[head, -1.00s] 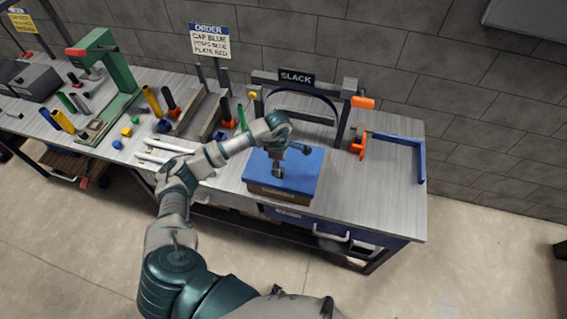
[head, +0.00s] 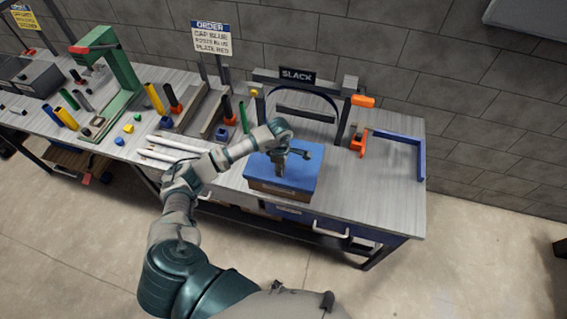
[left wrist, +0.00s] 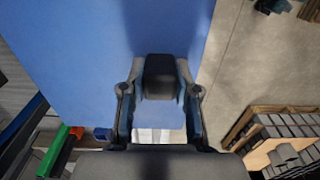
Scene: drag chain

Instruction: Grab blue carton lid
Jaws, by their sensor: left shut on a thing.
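The blue carton lid (head: 304,174) sits on top of the brown carton (head: 277,194) at the front of the workbench. My left gripper (head: 280,172) points down at the middle of the lid. In the left wrist view the blue lid (left wrist: 75,60) fills the left and centre, and my left gripper (left wrist: 160,95) is shut on a dark block-shaped handle at the lid's middle. I cannot tell whether there is a gap between lid and carton.
A frame with a SLACK sign (head: 297,76) stands behind the carton. A blue bracket (head: 421,155) and orange clamp (head: 358,145) lie to the right. White rods (head: 165,150) lie left of the carton. A green press (head: 122,75) stands far left. The bench's front right is clear.

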